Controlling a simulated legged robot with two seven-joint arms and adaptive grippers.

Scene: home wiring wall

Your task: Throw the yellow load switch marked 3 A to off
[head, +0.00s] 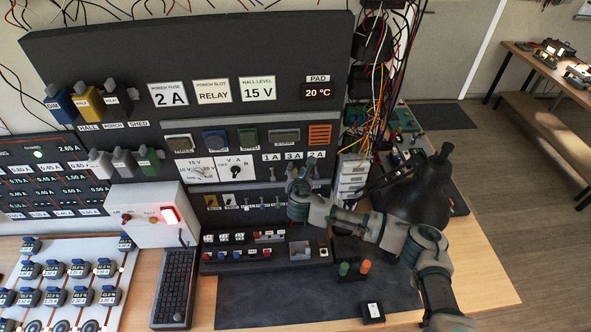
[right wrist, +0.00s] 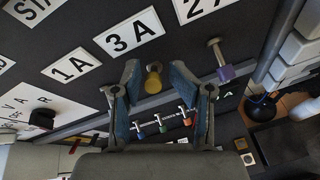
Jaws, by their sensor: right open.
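The yellow load switch (right wrist: 154,78) is below the white 3 A label (right wrist: 128,35) in the right wrist view. I cannot tell which way its lever is thrown. My right gripper (right wrist: 155,80) is open, with one blue-padded finger on each side of the yellow switch. A gap shows on both sides, and the fingers do not appear to grip it. In the head view my right gripper (head: 298,183) is at the panel, below the 3 A label (head: 293,156), and hides the switch. My left gripper is not in view.
A purple-tipped switch (right wrist: 225,70) stands just right of my right gripper. The 1 A label (right wrist: 70,67) is to its left. Several small coloured levers (right wrist: 162,122) lie beyond the fingers. Cables (head: 378,100) hang right of the panel. A dark mat (head: 280,300) lies below.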

